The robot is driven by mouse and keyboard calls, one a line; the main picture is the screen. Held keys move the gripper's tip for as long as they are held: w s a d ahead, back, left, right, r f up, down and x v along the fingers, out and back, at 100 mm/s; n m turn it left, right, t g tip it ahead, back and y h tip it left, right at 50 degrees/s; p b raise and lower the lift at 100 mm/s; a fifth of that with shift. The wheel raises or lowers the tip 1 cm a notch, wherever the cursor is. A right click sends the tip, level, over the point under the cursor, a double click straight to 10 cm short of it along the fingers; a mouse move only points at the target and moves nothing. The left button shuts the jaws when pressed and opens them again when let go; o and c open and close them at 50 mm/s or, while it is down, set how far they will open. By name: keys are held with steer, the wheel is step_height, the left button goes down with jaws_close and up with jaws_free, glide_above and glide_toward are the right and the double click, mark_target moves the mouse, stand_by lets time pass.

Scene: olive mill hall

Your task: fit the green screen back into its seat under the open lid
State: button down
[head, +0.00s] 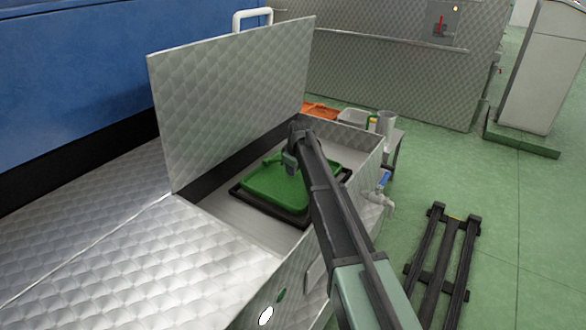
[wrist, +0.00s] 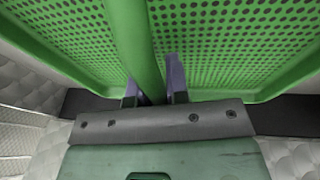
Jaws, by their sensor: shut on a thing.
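The green screen (head: 272,187) is inside the metal box (head: 247,222) under the raised quilted lid (head: 232,95). In the head view it lies over a dark seat frame (head: 262,206), whose edge shows along the near side and the right. I cannot tell whether it rests in the frame or hangs just above it. In the wrist view the screen (wrist: 220,40) is a perforated green sheet with a raised rim and a bar handle (wrist: 135,40). My gripper (wrist: 155,85) is shut on that handle, one finger on each side. In the head view my arm hides the screen's right part.
Behind the box stand an orange tray (head: 320,112), a white tub (head: 352,117) and a grey container (head: 386,122). A dark rack (head: 445,255) lies on the green floor.

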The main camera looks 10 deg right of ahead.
steer(key=shift+f+b, duration=1)
steer(key=shift+f, duration=0.1)
steer(key=c, duration=1)
jaws_free()
steer(key=shift+c, duration=0.2)
steer(key=p+v, duration=1)
steer(key=v, duration=0.1)
